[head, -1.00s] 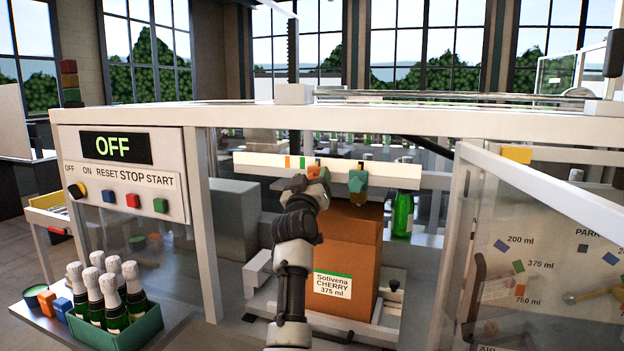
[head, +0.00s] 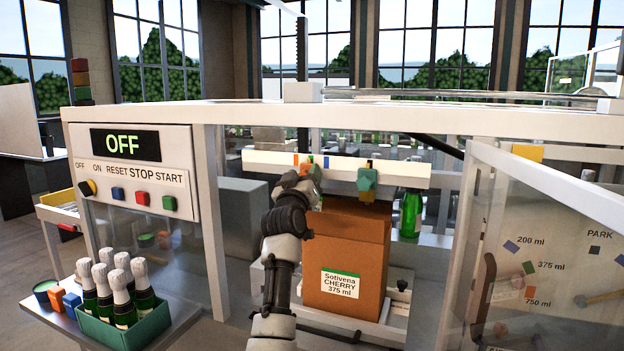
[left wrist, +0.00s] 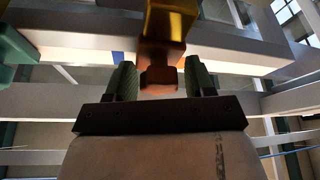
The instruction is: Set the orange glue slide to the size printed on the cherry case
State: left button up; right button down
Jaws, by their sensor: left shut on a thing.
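The cherry case (head: 345,255) is a brown carton whose label reads "Sotivena CHERRY 375 ml". Above it runs a white rail (head: 262,163) with coloured marks: orange at left, blue further right, then black. My left gripper (head: 308,178) is at the rail, its two fingers shut around the orange glue slide (left wrist: 160,78), seen clearly in the left wrist view. In the head view the gripper hides most of the slide; its top shows between the orange and blue marks, where no green mark is visible. My right gripper is not in view.
A teal slide (head: 367,182) hangs further right on the rail by the black mark. The clear panel (head: 560,210) at right shows 200 ml blue, 375 ml green, 750 ml orange. A control panel (head: 130,165) reads OFF. A green crate (head: 140,325) holds several bottles.

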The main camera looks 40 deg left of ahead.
pick_arm(q)
jog(key=o, duration=1)
jog(key=shift+c, duration=0.2)
jog(key=shift+d, duration=0.1)
jog(key=shift+s+d+f, duration=0.1)
jog(key=shift+s+f, duration=0.15)
jog(key=b+v, duration=0.2)
jog(key=v, duration=0.8)
jog(key=shift+b, duration=0.35)
jog(key=shift+r, duration=0.1)
